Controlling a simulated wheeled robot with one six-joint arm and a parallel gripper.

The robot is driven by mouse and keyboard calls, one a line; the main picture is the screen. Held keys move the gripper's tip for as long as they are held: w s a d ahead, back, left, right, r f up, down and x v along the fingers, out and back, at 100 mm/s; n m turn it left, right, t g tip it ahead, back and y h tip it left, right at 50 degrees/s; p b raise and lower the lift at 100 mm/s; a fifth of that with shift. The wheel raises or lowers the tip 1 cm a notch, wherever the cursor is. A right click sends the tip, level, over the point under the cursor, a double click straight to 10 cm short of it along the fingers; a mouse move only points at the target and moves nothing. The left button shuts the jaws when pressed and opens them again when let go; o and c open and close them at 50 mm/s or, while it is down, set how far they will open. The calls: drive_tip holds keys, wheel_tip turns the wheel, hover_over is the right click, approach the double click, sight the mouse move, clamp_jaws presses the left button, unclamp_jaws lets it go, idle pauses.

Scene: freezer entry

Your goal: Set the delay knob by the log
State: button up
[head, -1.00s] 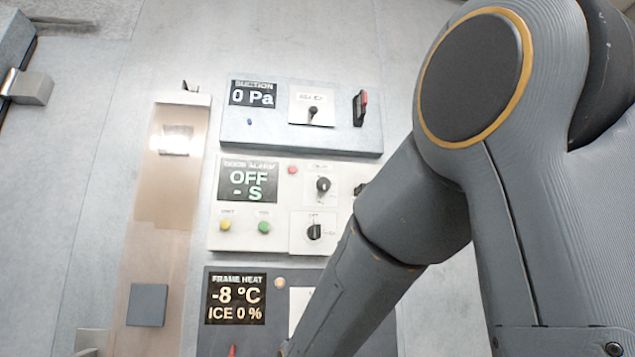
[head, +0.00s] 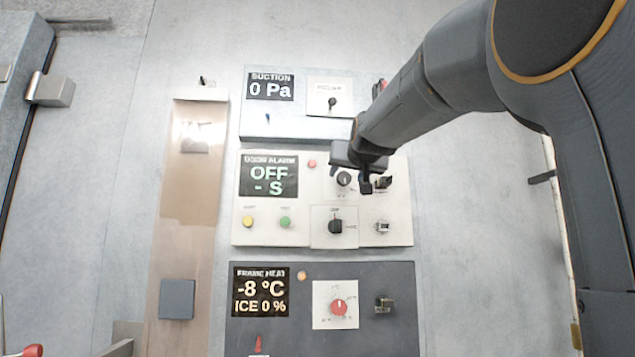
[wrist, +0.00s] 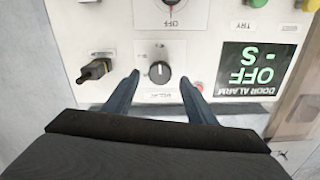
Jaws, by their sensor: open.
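On the white door alarm panel (head: 300,238), whose display (head: 268,175) reads OFF and - S, a black round knob (head: 343,179) sits at the upper middle; I take it for the delay knob. In the wrist view, upside down, this knob (wrist: 159,72) shows a light pointer line, and its labels are too blurred to read surely. My gripper (head: 362,172) is at the panel, open, with one finger on either side of the knob and gaps between. I cannot tell how far the fingertips are from the panel face. No readable log shows.
Below is a second black knob (head: 335,226), with yellow (head: 248,221) and green (head: 285,222) buttons to its left. A black plug-like part (wrist: 95,70) is close beside one finger. The suction panel (head: 280,128) is above, the frame heat panel (head: 300,345) below.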

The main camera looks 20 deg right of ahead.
sight(344, 177)
drive_tip(key=shift+p+x, duration=0.9)
drive_tip(key=shift+x, duration=1.65)
drive_tip(key=shift+c, duration=0.4)
drive_tip(key=c, duration=1)
drive_tip(key=shift+o, duration=0.2)
drive_tip(key=shift+n+b, duration=0.3)
drive_tip(key=shift+b, duration=0.05)
drive_tip(key=n+b, duration=0.3)
drive_tip(key=n, duration=0.1)
drive_tip(key=shift+f+n, duration=0.15)
drive_tip(key=shift+n, duration=0.15)
drive_tip(key=n+b, duration=0.3)
drive_tip(key=n, duration=0.3)
drive_tip(key=shift+n, duration=0.4)
